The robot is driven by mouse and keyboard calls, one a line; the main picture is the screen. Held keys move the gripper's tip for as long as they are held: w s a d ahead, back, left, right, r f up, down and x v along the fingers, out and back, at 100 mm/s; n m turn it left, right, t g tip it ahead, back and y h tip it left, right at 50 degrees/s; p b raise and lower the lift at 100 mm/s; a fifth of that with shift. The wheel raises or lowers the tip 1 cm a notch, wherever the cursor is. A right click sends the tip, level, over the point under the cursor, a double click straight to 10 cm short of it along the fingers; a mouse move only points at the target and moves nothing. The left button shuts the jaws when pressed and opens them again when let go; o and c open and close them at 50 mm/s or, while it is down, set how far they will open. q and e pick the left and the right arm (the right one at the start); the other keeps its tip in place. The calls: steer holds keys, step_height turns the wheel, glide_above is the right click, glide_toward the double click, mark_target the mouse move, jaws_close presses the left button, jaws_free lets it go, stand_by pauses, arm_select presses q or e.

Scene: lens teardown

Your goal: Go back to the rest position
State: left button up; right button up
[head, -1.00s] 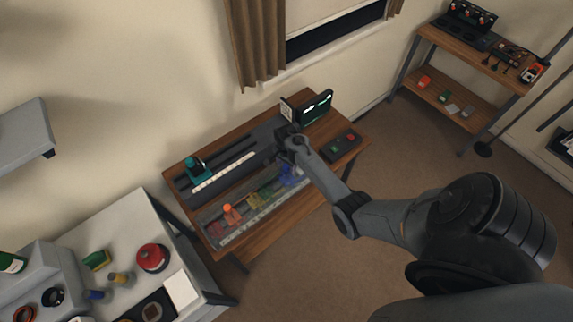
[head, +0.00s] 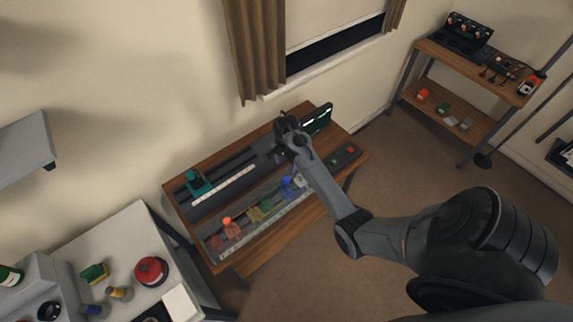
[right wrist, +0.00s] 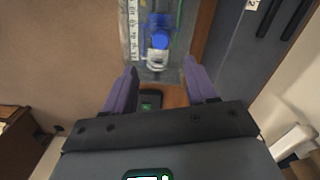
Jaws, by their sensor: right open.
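My right gripper (right wrist: 160,82) is open and empty in the right wrist view, its two purple fingers spread apart. In the head view my right gripper (head: 283,124) is above the far right part of the wooden bench, seen from behind and small. A blue-capped bottle (right wrist: 158,42) shows beyond the fingertips in the right wrist view, apart from them. It stands at the right end of a clear tray (head: 222,254) on the bench. My left gripper is not in either view.
The wooden bench (head: 240,268) also bears a teal device (head: 197,182) on a dark rail, a lit screen (head: 318,119) and a button box (head: 346,155). A grey table (head: 118,237) with a red round object (head: 151,271) stands at left. A shelf (head: 462,78) stands at right.

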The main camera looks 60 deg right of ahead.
steer(key=shift+s, duration=0.1)
steer(key=s+a+f+g+p, duration=0.2)
steer(key=s+f, duration=0.3)
steer(key=s, duration=0.4)
steer(key=s+a+r+n+h+p, duration=0.25)
steer(key=s+a+n, duration=0.25)
steer(key=s+a, duration=0.35)
steer(key=a+r+n+t+y+p, duration=0.2)
steer(key=a+r+n+t, duration=0.3)
steer(key=a+r+n, duration=1)
steer(key=shift+s+a+r+n+t+y, duration=0.15)
steer(key=shift+a+r+n+t+y, duration=0.2)
steer(key=shift+a+r, duration=0.9)
steer(key=shift+d+r, duration=0.3)
